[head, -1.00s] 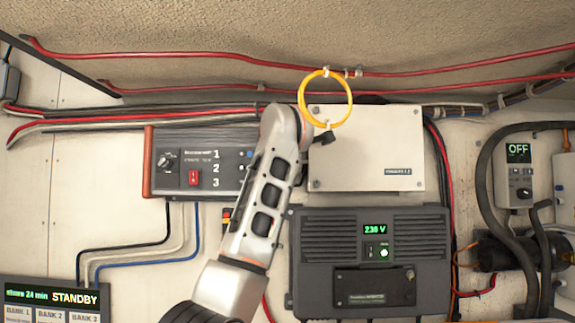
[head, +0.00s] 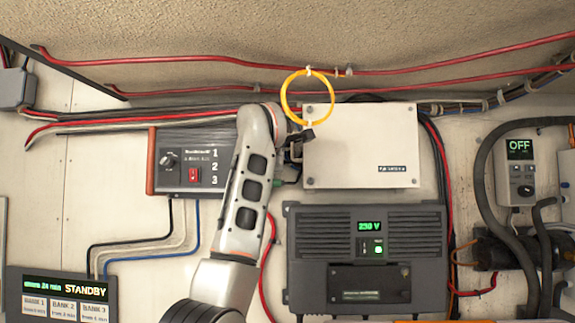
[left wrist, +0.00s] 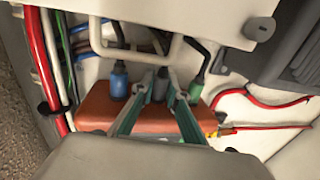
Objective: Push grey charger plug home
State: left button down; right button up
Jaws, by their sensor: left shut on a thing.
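In the left wrist view the grey plug (left wrist: 160,84) stands between a blue plug (left wrist: 119,80) and a green plug (left wrist: 196,88) at the orange-brown end of a unit (left wrist: 95,114). My left gripper (left wrist: 158,78) has its two fingers on either side of the grey plug and is shut on it. I cannot tell how deep the plug sits. In the head view a dark unit (head: 189,160) marked 1, 2, 3 is on the wall; my left arm hides its right end. The left gripper (head: 291,152) is mostly hidden there. My right gripper is not in view.
A white box (head: 361,147) is close to the right of my left gripper. A yellow ring (head: 307,72) hangs above its corner. A pale bracket (left wrist: 112,46) and cables (left wrist: 52,60) crowd the plugs. A dark 230 V unit (head: 367,255) is below.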

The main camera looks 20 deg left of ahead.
pick_arm(q)
jog(key=shift+a, duration=0.2)
jog(key=c, duration=2)
grip_release()
jog(key=shift+s+a, duration=0.1)
jog(key=shift+a, duration=0.05)
jog(key=shift+s+d, duration=0.15)
jog(key=shift+d, duration=0.05)
jog(key=v, duration=1.1)
jog(key=shift+s+r, duration=0.1)
jog(key=shift+s, duration=0.15)
